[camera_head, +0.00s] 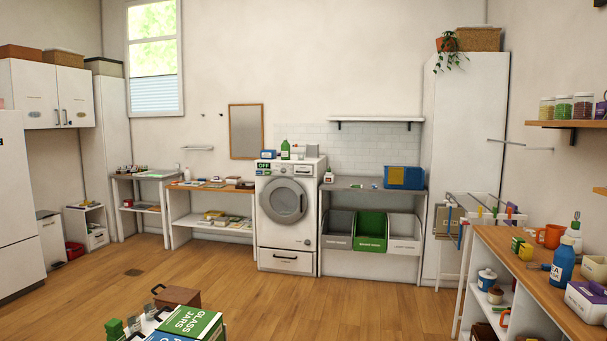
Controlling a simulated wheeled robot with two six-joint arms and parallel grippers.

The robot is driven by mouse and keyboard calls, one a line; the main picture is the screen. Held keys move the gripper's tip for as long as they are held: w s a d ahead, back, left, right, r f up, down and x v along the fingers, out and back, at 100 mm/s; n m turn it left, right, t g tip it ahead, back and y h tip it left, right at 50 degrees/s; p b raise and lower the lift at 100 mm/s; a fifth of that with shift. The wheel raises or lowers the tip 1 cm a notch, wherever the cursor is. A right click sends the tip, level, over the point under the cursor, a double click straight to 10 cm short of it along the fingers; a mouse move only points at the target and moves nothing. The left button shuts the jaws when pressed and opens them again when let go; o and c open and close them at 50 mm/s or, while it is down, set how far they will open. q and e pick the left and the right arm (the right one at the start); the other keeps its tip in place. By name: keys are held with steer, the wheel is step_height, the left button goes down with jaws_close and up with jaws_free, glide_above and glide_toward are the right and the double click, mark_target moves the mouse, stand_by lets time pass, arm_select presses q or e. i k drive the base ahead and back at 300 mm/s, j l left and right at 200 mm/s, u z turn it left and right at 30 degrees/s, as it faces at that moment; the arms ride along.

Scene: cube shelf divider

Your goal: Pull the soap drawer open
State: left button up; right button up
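The white washing machine (268,235) stands against the far wall, with its round grey door (285,201) closed. At its upper left is a green panel reading OFF (264,166). At the upper right of its front is a small pale panel with a dark mark (303,169); it may be the soap drawer, but it is too small to tell. A wide bottom drawer (286,261) with a dark handle is shut. Neither of my grippers is in view.
A green bottle (285,149) and a blue box (269,154) stand on the washer. Open wood floor (330,305) lies before it. A crate with a GLASS JARS label (190,322) is near the bottom left. A wooden counter (510,254) stands at right.

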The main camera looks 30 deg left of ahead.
mark_target(302, 169)
steer(key=i+j+u, duration=0.15)
steer(key=i, duration=0.15)
steer(key=i+j+u, duration=0.2)
steer(key=i+u, duration=0.35)
steer(key=i, duration=4.85)
